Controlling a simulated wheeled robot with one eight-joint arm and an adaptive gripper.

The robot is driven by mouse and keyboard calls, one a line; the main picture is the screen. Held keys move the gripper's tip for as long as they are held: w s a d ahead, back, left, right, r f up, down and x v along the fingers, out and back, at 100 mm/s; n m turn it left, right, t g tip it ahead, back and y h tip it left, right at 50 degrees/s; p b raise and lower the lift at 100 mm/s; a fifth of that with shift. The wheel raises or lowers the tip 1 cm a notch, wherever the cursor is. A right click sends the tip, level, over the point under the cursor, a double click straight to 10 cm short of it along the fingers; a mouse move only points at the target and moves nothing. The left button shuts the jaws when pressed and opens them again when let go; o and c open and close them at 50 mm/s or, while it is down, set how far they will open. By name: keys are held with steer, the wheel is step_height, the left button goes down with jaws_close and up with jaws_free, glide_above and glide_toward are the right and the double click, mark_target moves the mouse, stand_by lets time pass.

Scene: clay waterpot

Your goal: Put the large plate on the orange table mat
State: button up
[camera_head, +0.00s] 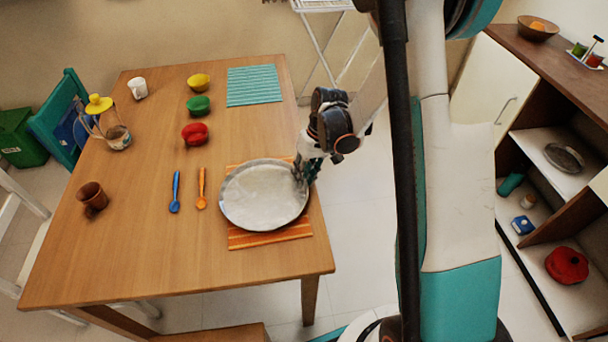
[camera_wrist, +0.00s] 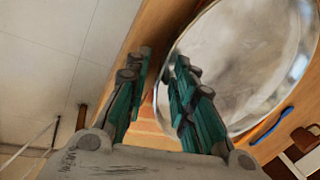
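The large plate (camera_head: 262,195) is round, grey and metallic. It lies over the orange striped table mat (camera_head: 272,238) at the table's near right edge and covers most of it; I cannot tell whether it is fully flat. My gripper (camera_head: 302,176) is at the plate's right rim. In the wrist view my gripper (camera_wrist: 162,60) has its fingers apart with nothing clamped between them. The right finger overlaps the rim of the plate (camera_wrist: 240,65), and the left finger is outside it. A strip of the mat (camera_wrist: 147,118) shows between the fingers.
A blue spoon (camera_head: 175,192) and an orange spoon (camera_head: 201,189) lie left of the plate. Red (camera_head: 195,133), green (camera_head: 198,105) and yellow (camera_head: 199,81) bowls stand farther back, beside a teal mat (camera_head: 254,85). A brown cup (camera_head: 92,196) is at the left. The table's front is clear.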

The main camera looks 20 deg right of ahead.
steer(key=p+v, duration=0.5)
steer(key=v, duration=0.8)
steer(key=s+a+r+t+h, duration=0.25)
steer(key=s+r, duration=0.55)
steer(key=r, duration=0.6)
steer(key=s+a+r+m+t, duration=0.1)
steer(key=s+r+t, duration=0.3)
steer(key=s, duration=0.7)
steer(key=shift+s+a+r+t+h, duration=0.4)
steer(key=shift+a+t, duration=0.15)
steer(key=shift+a, duration=0.2)
